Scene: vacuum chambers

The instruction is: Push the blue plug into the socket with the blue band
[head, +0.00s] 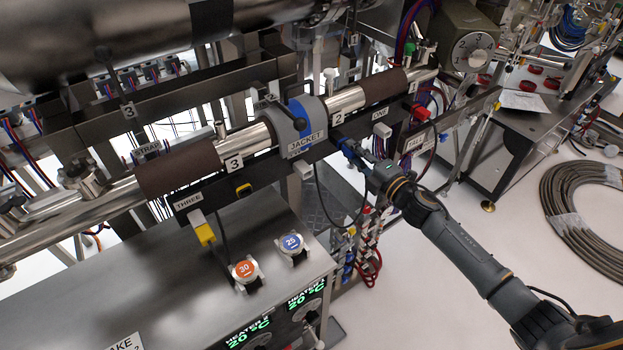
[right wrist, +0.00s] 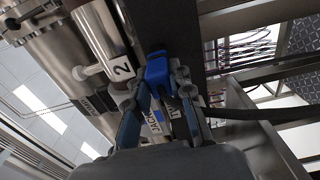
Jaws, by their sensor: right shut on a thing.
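My right gripper (head: 352,152) reaches in from the lower right to the dark rail below the steel pipe. It is shut on the blue plug (head: 345,146), just right of the JACKET label. In the right wrist view the blue plug (right wrist: 158,72) sits between the fingertips (right wrist: 158,92), with its front close to the dark rail (right wrist: 172,28). I cannot tell whether it touches. I cannot make out the socket with the blue band; plug and fingers cover that part of the rail. My left gripper is not in view.
A grey jacket with a blue stripe (head: 300,112) wraps the pipe above. A black cable (head: 322,205) loops below the rail. The steel bench (head: 170,285) stands at lower left.

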